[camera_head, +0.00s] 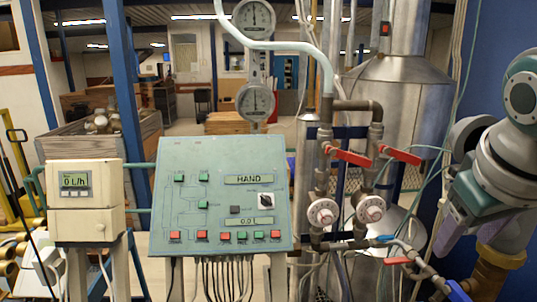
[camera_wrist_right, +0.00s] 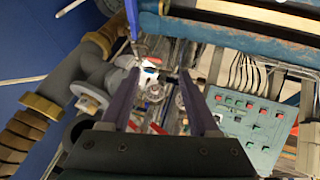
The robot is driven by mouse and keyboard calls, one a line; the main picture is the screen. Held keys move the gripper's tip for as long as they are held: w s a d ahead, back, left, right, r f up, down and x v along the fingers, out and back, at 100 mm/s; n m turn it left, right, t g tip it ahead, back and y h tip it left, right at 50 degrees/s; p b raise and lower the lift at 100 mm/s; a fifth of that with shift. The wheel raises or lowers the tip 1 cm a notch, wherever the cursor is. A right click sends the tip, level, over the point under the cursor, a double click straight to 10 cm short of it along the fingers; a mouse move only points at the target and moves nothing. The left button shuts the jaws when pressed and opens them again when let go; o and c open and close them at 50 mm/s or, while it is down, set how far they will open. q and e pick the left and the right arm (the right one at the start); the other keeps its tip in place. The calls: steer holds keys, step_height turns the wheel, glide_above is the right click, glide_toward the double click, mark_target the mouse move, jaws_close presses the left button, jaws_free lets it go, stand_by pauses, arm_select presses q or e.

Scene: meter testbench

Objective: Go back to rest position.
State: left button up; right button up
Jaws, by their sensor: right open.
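My right gripper (camera_head: 466,236) hangs at the right edge of the head view, beside the pipework, its purple fingers pointing down. In the right wrist view its two fingers (camera_wrist_right: 158,88) stand apart with a gap between them and nothing held. Past the fingertips are pipes and valve parts; I cannot tell how close they are. My left gripper is in neither view.
The green control panel (camera_head: 185,215) stands centre, a beige flow meter (camera_head: 87,190) at left. Red valve levers (camera_head: 348,157), white dials (camera_head: 322,212) and pipes stand left of my right arm. A brass-coloured pipe (camera_head: 492,272) is below it. A blue wall (camera_head: 500,35) is behind.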

steer(key=s+a+f+y+p, duration=0.1)
steer(key=s+a+f, duration=0.1)
steer(key=s, duration=0.9)
steer(key=s+a+f+n+g+y+p, duration=0.1)
steer(key=s+a, duration=0.3)
steer(key=s, duration=0.8)
steer(key=shift+s+f+y+p, duration=0.2)
steer(key=shift+f+y+p, duration=0.25)
steer(key=shift+f, duration=0.45)
